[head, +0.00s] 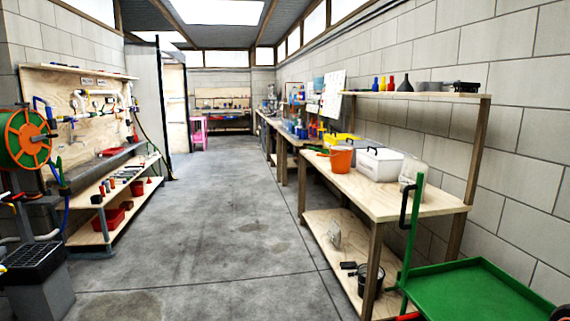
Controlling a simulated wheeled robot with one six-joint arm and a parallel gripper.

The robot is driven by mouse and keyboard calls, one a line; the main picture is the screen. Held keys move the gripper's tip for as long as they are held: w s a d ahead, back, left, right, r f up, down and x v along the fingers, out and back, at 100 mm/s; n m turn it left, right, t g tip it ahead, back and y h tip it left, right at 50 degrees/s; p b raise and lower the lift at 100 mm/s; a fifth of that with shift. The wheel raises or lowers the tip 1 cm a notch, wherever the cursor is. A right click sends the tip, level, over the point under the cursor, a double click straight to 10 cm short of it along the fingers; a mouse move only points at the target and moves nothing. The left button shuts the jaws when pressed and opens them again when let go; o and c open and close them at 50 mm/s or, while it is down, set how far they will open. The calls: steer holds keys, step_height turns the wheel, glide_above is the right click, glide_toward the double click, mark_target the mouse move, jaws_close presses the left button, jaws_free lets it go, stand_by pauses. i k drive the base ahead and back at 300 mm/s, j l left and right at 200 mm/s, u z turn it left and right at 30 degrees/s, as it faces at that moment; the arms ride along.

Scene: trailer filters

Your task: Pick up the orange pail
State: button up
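The orange pail (341,160) stands upright on the wooden workbench (430,202) along the right wall. It is near the bench's left edge, just left of a white box with a dark handle (380,165). Something small rests at its rim on the left side, too small to make out. My gripper is not in view.
A green cart (485,290) with an upright handle stands at the near right, by the bench's near end. Yellow and other items stand behind the pail. A shelf unit (115,190) lines the left wall, near an orange reel (22,139). The middle floor (215,230) is clear.

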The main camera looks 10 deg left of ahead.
mark_target(341, 156)
steer(key=u, duration=0.15)
steer(key=i+j, duration=0.3)
steer(key=i, duration=0.25)
steer(key=i+j, duration=0.3)
steer(key=i, duration=0.2)
steer(key=i+j, duration=0.3)
steer(key=i, duration=0.25)
steer(key=i+j+z, duration=0.1)
steer(key=i+j, duration=0.2)
steer(key=i, duration=0.25)
steer(key=i+j, duration=0.3)
steer(key=i, duration=0.2)
steer(key=i+j, duration=0.35)
steer(key=i, duration=0.2)
